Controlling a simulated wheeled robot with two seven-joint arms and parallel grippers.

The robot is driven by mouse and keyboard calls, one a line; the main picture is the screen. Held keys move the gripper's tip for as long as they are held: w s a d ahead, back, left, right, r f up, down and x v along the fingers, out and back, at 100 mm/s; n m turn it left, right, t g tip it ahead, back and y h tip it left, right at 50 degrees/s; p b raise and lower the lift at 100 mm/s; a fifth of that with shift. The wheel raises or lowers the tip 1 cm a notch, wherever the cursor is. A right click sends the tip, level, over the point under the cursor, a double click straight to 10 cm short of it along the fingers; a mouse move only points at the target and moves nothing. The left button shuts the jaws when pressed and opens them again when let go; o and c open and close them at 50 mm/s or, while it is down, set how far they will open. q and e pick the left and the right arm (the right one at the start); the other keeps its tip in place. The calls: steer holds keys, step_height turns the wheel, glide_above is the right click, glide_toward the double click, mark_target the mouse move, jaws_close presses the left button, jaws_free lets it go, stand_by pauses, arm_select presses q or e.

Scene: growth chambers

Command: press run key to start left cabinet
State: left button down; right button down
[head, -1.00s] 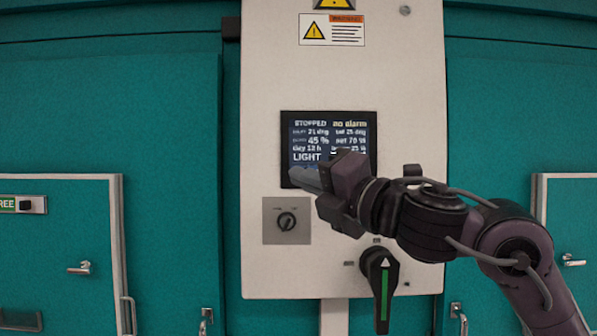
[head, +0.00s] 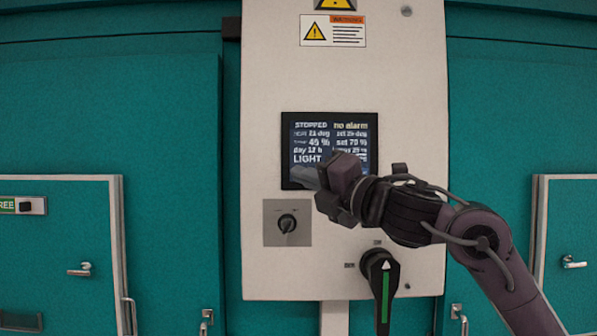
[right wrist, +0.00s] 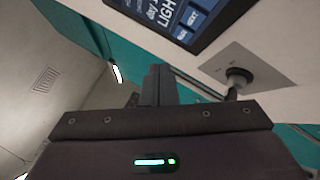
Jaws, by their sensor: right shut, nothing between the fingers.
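The control panel (head: 265,90) is a pale upright cabinet front. Its dark display (head: 287,150) reads "STOPPED" and "no alarm", with a "LIGHT" line low on it. In the right wrist view the display (right wrist: 185,14) shows two small blue keys at its lower edge; their labels are hard to read. My right gripper (head: 304,174) is shut and empty, its fingertips in front of the display's lower left part. It hides some of the lower display in the head view. The fingers also show in the right wrist view (right wrist: 156,84), apart from the keys there. My left gripper is out of view.
Below the display are a rotary switch (head: 287,223) on a grey plate and a large black handle (head: 380,268) with a green stripe. Teal walls and doors with handles (head: 80,269) flank the panel. The space left of the panel is free.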

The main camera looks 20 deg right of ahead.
steer(key=shift+w+d+p, duration=0.15)
steer(key=shift+w, duration=0.5)
steer(key=shift+w+d+p, duration=0.15)
steer(key=shift+w, duration=0.45)
steer(key=shift+r, duration=0.1)
stand_by(1.1)
steer(key=shift+w+d, duration=0.15)
steer(key=shift+w, duration=0.25)
steer(key=shift+w+d+p, duration=0.1)
steer(key=shift+w+p, duration=0.15)
steer(key=shift+p, duration=0.1)
stand_by(0.4)
stand_by(0.3)
steer(key=shift+s+a, duration=0.2)
steer(key=shift+s, duration=0.5)
